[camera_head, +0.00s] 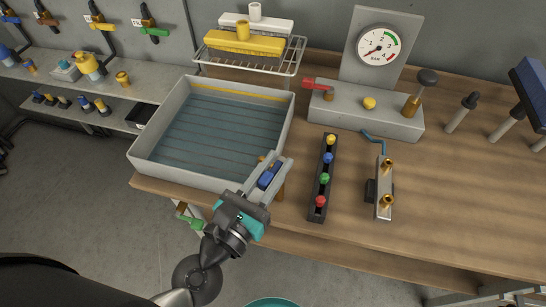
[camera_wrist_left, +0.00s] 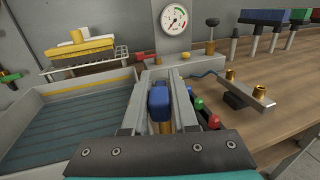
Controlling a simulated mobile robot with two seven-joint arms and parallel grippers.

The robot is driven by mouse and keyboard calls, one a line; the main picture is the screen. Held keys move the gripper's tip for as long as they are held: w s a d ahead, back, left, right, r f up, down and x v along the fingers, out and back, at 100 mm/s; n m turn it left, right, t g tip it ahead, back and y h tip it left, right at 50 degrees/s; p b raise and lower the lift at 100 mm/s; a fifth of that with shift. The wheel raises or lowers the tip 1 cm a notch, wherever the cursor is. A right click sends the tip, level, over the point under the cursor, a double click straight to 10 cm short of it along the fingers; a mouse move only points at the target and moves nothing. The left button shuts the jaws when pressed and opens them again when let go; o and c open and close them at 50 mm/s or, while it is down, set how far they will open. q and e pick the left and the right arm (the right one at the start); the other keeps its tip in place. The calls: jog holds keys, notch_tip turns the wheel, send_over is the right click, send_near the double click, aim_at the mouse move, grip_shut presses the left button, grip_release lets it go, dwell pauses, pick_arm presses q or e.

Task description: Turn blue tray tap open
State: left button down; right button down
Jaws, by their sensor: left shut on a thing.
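The grey tray (camera_head: 172,170) holds blue-tinted water with a yellow line along its far wall. A blue tap handle (camera_head: 266,179) is at the tray's right front corner. My left gripper (camera_head: 276,164) is shut on the blue tap handle, with a finger on each side of it. In the left wrist view the blue handle (camera_wrist_left: 159,101) stands between the two fingers, with brass below it. The fingers hide much of the tap, so its turn angle is hard to tell. My right gripper is out of view.
A dark strip with coloured knobs (camera_head: 323,180) lies close to the right of the gripper. Beyond it is a metal block with brass fittings (camera_head: 384,187). A gauge stand with a red lever (camera_head: 318,83) is behind. The bench's right front is clear.

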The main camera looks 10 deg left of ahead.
pick_arm(q)
jog(key=shift+d+f+n+y, duration=0.15)
jog(key=shift+n+y, duration=0.25)
jog(key=shift+y, duration=0.2)
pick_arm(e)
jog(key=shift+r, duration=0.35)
pick_arm(q)
jog(key=c, duration=0.7)
grip_release()
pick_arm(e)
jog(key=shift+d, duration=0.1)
